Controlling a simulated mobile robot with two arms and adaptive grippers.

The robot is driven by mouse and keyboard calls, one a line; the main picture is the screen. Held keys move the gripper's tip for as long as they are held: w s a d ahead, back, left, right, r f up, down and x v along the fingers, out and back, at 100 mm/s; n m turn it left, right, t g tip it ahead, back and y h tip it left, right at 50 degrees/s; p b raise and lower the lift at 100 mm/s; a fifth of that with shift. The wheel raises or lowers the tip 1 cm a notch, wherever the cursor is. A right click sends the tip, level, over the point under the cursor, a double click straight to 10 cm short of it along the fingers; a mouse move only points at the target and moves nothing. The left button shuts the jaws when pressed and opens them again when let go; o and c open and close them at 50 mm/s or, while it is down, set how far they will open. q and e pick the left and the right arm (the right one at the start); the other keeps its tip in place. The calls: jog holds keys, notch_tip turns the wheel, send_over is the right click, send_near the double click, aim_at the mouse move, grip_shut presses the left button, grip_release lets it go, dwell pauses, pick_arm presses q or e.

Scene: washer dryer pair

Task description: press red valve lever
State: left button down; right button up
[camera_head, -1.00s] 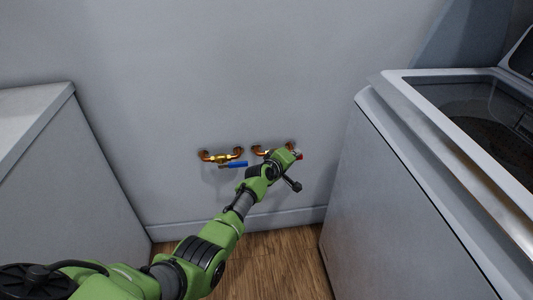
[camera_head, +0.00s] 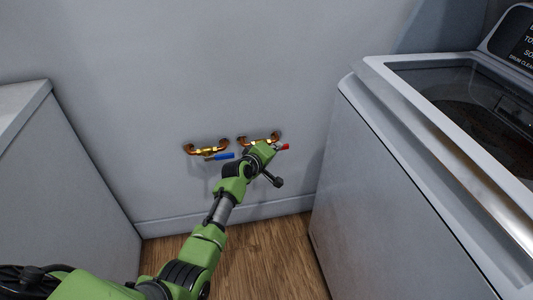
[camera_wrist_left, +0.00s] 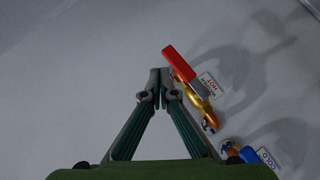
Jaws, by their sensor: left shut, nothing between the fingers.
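The red valve lever (camera_wrist_left: 178,64) shows in the left wrist view just beyond and right of my left gripper's fingertips (camera_wrist_left: 160,84). The fingers are shut and empty; I cannot tell whether they touch the lever. In the head view the red lever tip (camera_head: 282,147) sticks out to the right of my left gripper (camera_head: 268,150), which covers part of its brass valve (camera_head: 258,139). A label reading HOT (camera_wrist_left: 212,84) is on the wall beside the lever. My right gripper is not in view.
A blue lever (camera_head: 224,156) on a second brass valve (camera_head: 205,150) is to the left, labelled COLD in the wrist view.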

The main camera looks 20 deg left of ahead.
pick_arm(q)
jog(key=v, duration=0.7)
jog(key=shift+s, duration=0.15)
dwell(0.3)
